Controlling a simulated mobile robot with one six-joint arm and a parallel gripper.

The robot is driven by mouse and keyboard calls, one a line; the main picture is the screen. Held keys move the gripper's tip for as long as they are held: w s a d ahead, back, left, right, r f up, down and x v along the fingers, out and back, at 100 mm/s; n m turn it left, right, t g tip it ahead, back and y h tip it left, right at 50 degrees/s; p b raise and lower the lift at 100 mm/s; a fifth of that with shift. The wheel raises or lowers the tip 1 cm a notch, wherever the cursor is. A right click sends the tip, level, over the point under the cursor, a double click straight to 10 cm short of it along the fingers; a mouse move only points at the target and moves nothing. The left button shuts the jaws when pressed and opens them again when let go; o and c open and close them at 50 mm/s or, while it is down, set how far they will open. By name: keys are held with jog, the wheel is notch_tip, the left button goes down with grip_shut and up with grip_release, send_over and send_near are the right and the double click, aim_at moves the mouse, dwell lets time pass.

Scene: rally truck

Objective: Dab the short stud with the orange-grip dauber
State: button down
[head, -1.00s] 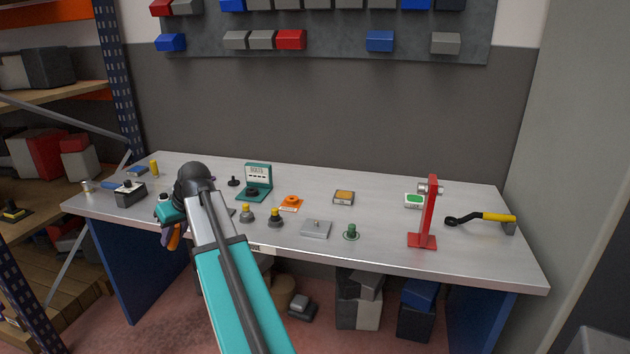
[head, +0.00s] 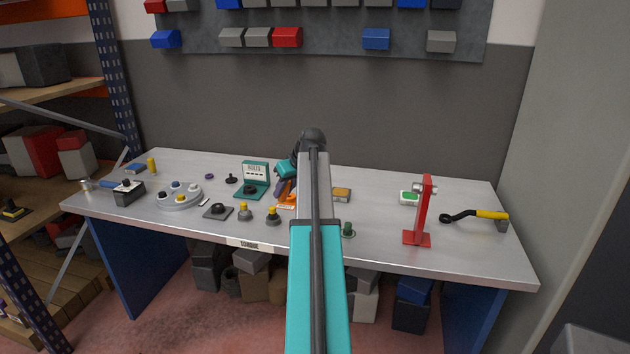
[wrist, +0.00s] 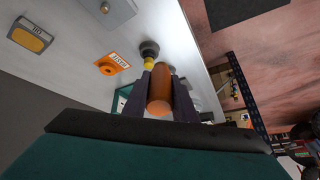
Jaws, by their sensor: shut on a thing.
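My gripper (head: 286,184) is shut on the orange-grip dauber (head: 287,190), held over the middle of the bench beside an orange pad (head: 285,206). In the wrist view the dauber's orange grip (wrist: 160,90) sits between the two dark fingers; its far end is hidden. A grey plate with a small stud shows at the top of the wrist view (wrist: 107,9); in the head view my arm hides it. A green stud (head: 347,230) stands right of my arm. I cannot tell which is the short stud.
A round grey tray (head: 180,196) is at left.

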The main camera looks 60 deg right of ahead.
jog(key=s+d+r, duration=0.1)
jog(key=s+d, duration=0.6)
jog(key=shift+d+m+h+p, duration=0.3)
jog(key=shift+d+m+p, duration=0.05)
jog(key=shift+m+p, duration=0.05)
jog(key=shift+f, duration=0.1)
jog(key=shift+f+b, duration=1.25)
jog(key=shift+f, duration=1.15)
